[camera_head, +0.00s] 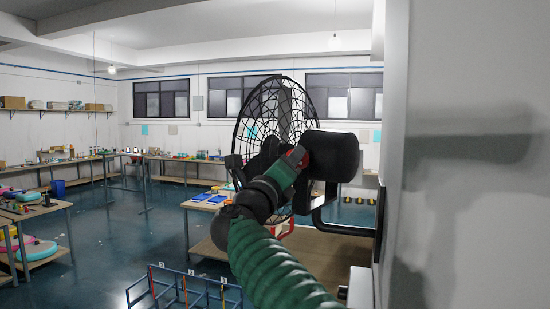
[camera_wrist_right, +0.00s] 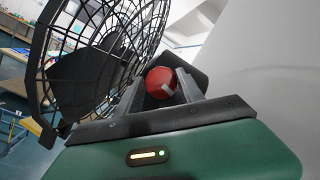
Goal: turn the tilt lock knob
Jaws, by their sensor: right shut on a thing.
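A black wall fan with a wire cage (camera_head: 268,115) hangs on a bracket beside the white wall at the right. Its black motor housing (camera_head: 335,155) faces me. The red tilt lock knob (camera_wrist_right: 161,82) shows in the right wrist view, with a pale mark on it, in front of a black part of the fan. My right gripper (camera_wrist_right: 158,88) has its two grey fingers on either side of the knob and is shut on it. In the head view my green right arm (camera_head: 262,255) reaches up to the fan and hides most of the knob. My left gripper is not in view.
The white wall (camera_head: 470,200) stands close on the right. The black bracket (camera_head: 345,229) runs from the fan to the wall. A wooden table (camera_head: 325,250) is below, and blue racks (camera_head: 185,288) stand on the floor. Open floor (camera_head: 120,235) lies to the left.

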